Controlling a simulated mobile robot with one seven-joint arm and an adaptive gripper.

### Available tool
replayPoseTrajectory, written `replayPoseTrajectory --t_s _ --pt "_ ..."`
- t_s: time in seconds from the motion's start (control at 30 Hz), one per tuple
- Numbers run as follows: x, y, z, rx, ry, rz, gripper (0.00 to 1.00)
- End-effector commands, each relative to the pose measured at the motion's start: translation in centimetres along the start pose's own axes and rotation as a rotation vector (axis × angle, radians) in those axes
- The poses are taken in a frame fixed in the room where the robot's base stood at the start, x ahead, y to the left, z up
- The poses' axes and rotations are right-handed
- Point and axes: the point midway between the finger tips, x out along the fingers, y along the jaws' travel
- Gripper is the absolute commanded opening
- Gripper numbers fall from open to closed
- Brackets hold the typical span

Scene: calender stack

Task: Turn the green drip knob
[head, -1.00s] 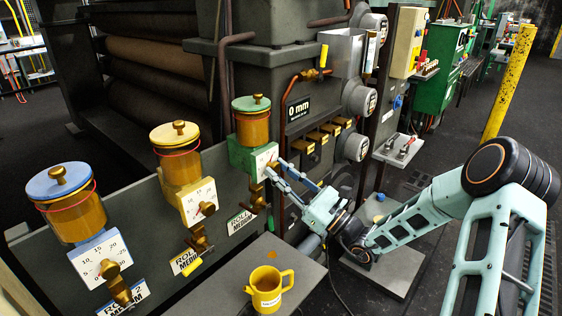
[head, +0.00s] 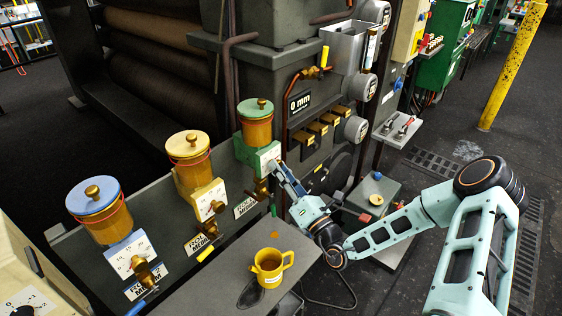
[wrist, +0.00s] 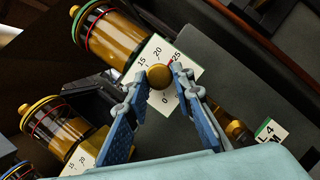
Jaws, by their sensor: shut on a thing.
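The green-lidded oiler (head: 256,124) stands at the right end of the row in the head view, with a green block and white dial plate (head: 266,156) below its glass. In the wrist view its round brass knob (wrist: 159,76) sits in front of the numbered dial (wrist: 150,58). My gripper (head: 276,168) reaches the dial from the right. In the wrist view my gripper (wrist: 158,83) has its blue fingers on both sides of the knob and is shut on it. In the head view the fingers hide the knob.
A yellow oiler (head: 189,160) and a blue oiler (head: 101,208) stand to the left, each with its own dial and brass knob. A yellow jug (head: 269,265) stands on the grey shelf (head: 215,285) below. Brass valves hang under the dials.

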Motion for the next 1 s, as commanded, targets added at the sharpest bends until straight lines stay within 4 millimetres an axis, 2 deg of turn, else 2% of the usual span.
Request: replayPoseTrajectory --t_s 0.3,0.77,0.8,0.93,1.0 --pt "0.06 0.21 0.03 0.082 0.001 -0.033 0.0" --pt "0.03 0.14 -0.05 0.092 0.001 -0.036 0.0" --pt "0.03 0.14 -0.05 0.091 0.001 -0.036 0.26" --pt "0.02 0.13 -0.04 0.091 0.001 -0.036 0.39" --pt "0.02 0.12 -0.03 0.091 0.001 -0.037 0.39"
